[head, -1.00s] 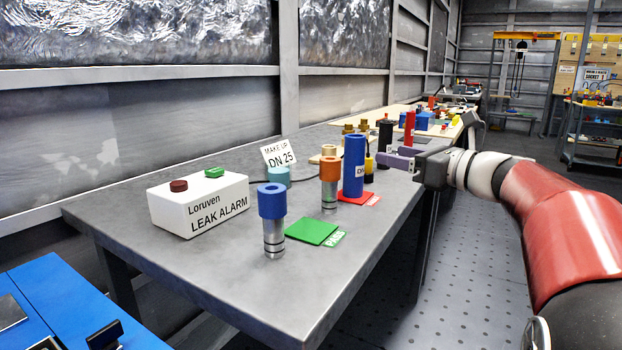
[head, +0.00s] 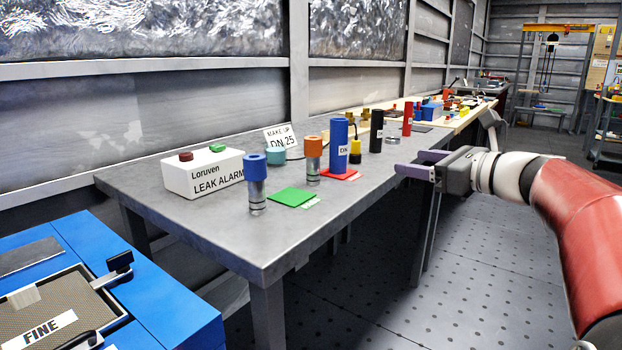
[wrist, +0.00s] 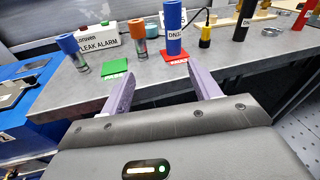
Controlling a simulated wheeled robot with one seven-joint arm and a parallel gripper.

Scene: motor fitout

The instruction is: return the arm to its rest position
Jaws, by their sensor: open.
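My gripper (head: 424,165) is at the right of the head view, at the bench's right edge, with its purple fingers pointing left. In the wrist view its two purple fingers (wrist: 165,92) stand wide apart with nothing between them. My red and white arm reaches in from the right edge of the head view. The fingers are apart from the bench objects; the tall blue cylinder (head: 339,146) on a red pad (head: 340,174) stands to their left. Beyond the fingertips in the wrist view are the same blue cylinder (wrist: 174,30) and the green pad (wrist: 116,66).
The grey bench (head: 230,233) holds a white leak alarm box (head: 205,172), a blue-topped fitting (head: 255,180), an orange-topped fitting (head: 312,155), a green pad (head: 292,197) and a black cylinder (head: 376,130). A blue cabinet (head: 180,310) stands at lower left. The floor right of the bench is clear.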

